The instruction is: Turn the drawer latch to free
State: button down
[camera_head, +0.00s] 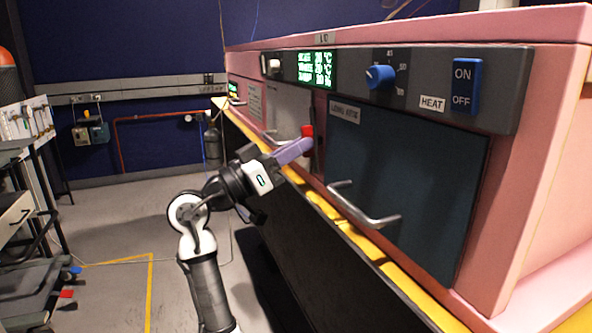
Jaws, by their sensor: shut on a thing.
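A small red latch (307,130) sits on a dark upright strip at the front of the pink machine, between a grey panel on the left and a dark drawer front (400,180) on the right. My gripper (302,146), with purple fingers, reaches it from the lower left and is shut on it. The fingers cover the lower part of the latch, so its exact turn is hard to tell. The dark drawer front looks closed and has a metal bar handle (362,209).
Above the drawer is a grey control strip with a blue knob (380,77), a blue ON/OFF switch (466,86) and a green display (317,69). A yellow ledge (362,242) runs below. Open floor (120,230) lies to the left, with a cart (28,235) at the far left.

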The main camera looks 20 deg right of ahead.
jog(key=shift+w+f+m+g+b, duration=0.1)
jog(key=shift+m+g+b, duration=0.95)
jog(key=shift+m, duration=0.55)
jog(key=c, duration=1.5)
grip_release()
jog(key=v, duration=1.4)
jog(key=shift+d, duration=0.1)
